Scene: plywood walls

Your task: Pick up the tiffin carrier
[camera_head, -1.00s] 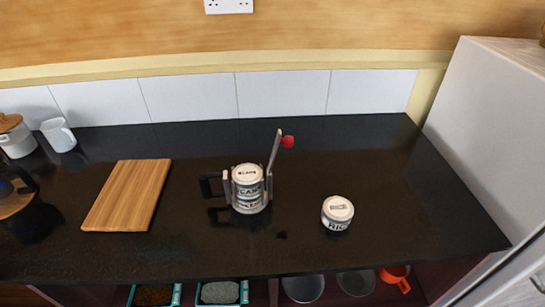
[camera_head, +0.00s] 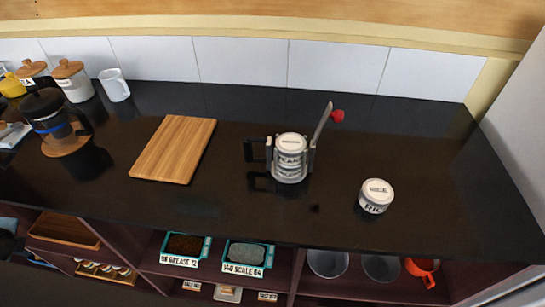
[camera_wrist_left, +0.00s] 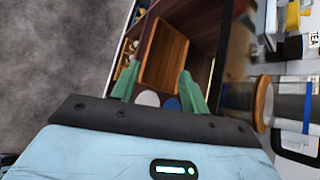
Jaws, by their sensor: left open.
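The tiffin carrier (camera_head: 290,160) stands upright on the black worktop, right of the middle in the head view. It has stacked white tins with dark lettering in a metal frame, a black handle on its left and a raised lever with a red knob on its right. A separate white round tin (camera_head: 376,195) with dark lettering sits to its right, apart from it. My left gripper (camera_wrist_left: 158,85) shows in the left wrist view with its two green fingers apart and nothing between them. It is away from the carrier, which that view does not show. My right gripper is not in view.
A wooden board (camera_head: 174,149) lies left of the carrier. A French press (camera_head: 55,120), lidded jars (camera_head: 72,82) and a white mug (camera_head: 114,85) stand further left. Worktop around the carrier is clear.

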